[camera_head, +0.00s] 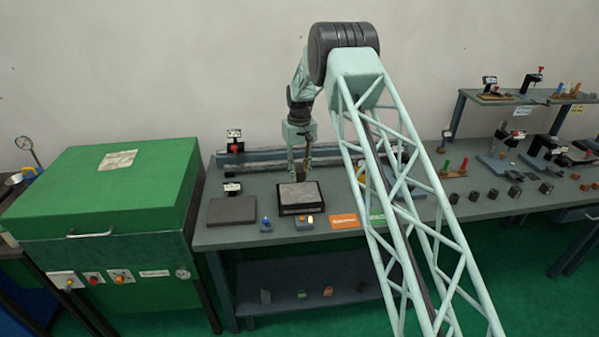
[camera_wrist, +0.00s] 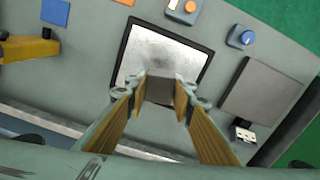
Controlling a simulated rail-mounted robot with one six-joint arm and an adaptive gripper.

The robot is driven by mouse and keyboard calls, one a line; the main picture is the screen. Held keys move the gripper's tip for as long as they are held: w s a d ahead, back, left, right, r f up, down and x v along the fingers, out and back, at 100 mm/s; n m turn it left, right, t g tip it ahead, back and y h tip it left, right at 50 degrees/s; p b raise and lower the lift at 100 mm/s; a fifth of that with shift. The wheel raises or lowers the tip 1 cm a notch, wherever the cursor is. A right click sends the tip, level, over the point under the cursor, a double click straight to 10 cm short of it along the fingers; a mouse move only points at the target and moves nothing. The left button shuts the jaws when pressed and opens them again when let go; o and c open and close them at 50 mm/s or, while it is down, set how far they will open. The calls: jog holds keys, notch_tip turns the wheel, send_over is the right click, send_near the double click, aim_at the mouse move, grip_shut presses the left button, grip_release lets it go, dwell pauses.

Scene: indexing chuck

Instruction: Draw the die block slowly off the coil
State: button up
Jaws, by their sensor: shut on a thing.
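The die block, a small grey block (camera_wrist: 160,90), is between the fingertips of my gripper (camera_wrist: 159,92) in the wrist view. My gripper is shut on it. In the head view my gripper (camera_head: 299,172) points down at the back edge of the coil, a black-framed plate with a silvery top (camera_head: 302,197). The coil's bare top also shows in the wrist view (camera_wrist: 165,50), beyond the block. I cannot tell whether the block touches the coil or hangs just above it.
A dark flat pad (camera_head: 232,210) lies left of the coil. An orange card (camera_head: 344,221) lies to the right. A grey rail (camera_head: 260,157) runs behind.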

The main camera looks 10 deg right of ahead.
aim_at(299, 179)
jog(key=shift+f+b, duration=0.5)
jog(key=shift+f, duration=1.45)
jog(key=shift+r, duration=0.2)
jog(key=shift+r+p, duration=1.15)
jog(key=shift+r, duration=3.1)
jog(key=shift+d, duration=0.1)
jog(key=s+d+r+b, duration=0.1)
jog(key=s+d, duration=0.1)
jog(key=d, duration=0.5)
jog(key=shift+s+d, duration=0.25)
jog(key=shift+d, duration=0.05)
jog(key=shift+d, duration=0.15)
dwell(0.4)
